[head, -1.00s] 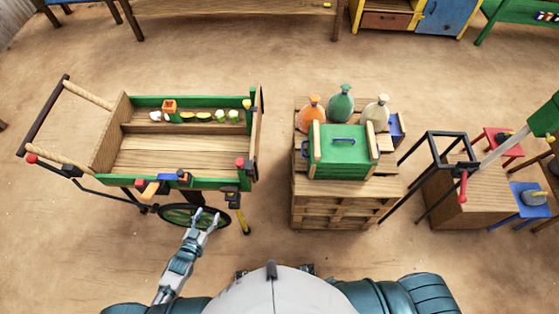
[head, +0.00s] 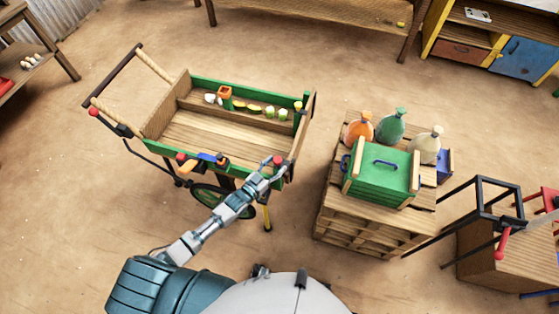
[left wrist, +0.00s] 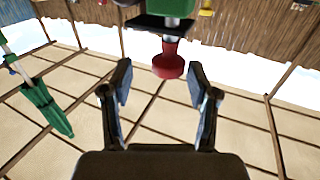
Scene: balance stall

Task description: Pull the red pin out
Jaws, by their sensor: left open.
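The red pin (head: 278,160) shows as a red knob at the near right corner of the green and wooden cart (head: 215,133). In the left wrist view the red pin (left wrist: 168,66) has a wide round head and a shank running to a black plate and a green part. My left gripper (head: 273,173) is close to the knob, coming from the near side. In the left wrist view my left gripper (left wrist: 160,82) is open, its fingers either side of the line to the knob, which lies just beyond the tips. No contact shows. My right gripper is not in view.
A wooden crate stand (head: 345,228) with a green box (head: 380,178) and three tied sacks stands right of the cart. A cart wheel (head: 222,203) is below my left forearm. A black frame with a red handle (head: 502,243) stands further right. Sandy floor lies between.

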